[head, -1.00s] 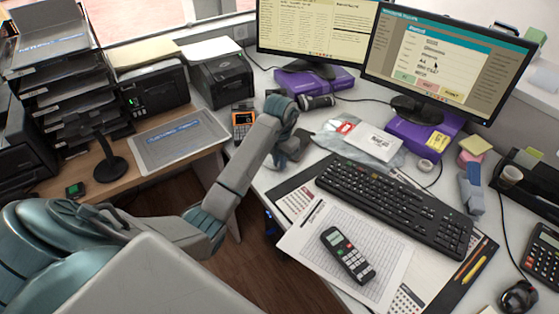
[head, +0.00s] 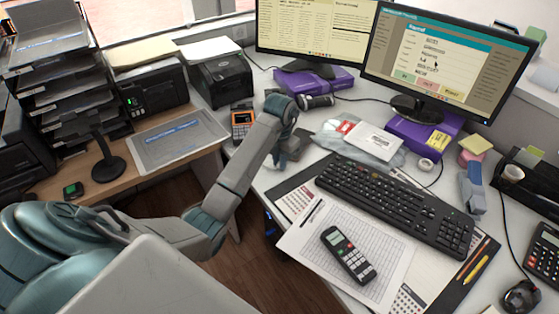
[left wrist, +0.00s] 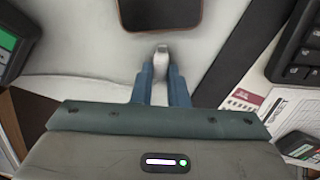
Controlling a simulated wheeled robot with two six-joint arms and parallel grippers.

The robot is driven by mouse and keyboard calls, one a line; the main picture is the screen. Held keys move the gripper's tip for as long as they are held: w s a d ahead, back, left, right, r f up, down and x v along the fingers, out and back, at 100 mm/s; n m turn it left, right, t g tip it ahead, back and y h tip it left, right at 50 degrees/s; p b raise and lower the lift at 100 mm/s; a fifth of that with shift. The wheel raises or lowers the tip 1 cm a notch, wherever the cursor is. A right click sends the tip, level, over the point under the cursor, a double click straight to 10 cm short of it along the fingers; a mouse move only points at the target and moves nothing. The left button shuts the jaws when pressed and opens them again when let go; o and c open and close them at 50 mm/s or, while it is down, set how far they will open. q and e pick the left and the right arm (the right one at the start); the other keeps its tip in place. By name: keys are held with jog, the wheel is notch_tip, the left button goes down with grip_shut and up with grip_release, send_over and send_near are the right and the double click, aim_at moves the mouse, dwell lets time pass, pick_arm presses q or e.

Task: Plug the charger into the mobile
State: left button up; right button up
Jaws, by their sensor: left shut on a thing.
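The mobile (left wrist: 160,12) lies on the white desk at the top edge of the left wrist view, dark-faced with a brownish rim. Only its near end shows. My left gripper (left wrist: 161,78) has blue fingers shut on the charger plug (left wrist: 161,58), a small pale piece. The plug points at the mobile's near end, with a short strip of desk seeming to lie between them. In the head view my left gripper (head: 288,150) is over the desk's left part; its fingertips, plug and mobile cannot be made out there. My right gripper is not in view.
A card terminal (head: 241,122) stands left of my gripper. The keyboard (head: 395,205), a cordless handset (head: 348,255) on paper and a white parcel (head: 373,140) lie to the right. Monitors and purple boxes (head: 315,80) stand behind. A side desk with a laminated sheet (head: 180,140) is at left.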

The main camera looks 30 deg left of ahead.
pick_arm(q)
jog(key=shift+w+a+b, duration=0.1)
jog(key=shift+w+b, duration=0.5)
jog(key=shift+b, duration=0.05)
dwell(0.7)
jog(key=o, duration=0.8)
jog(key=shift+o, duration=0.2)
notch_tip(320, 180, up, 11)
jog(key=p, duration=1)
jog(key=shift+p, duration=0.4)
jog(key=shift+f, duration=0.15)
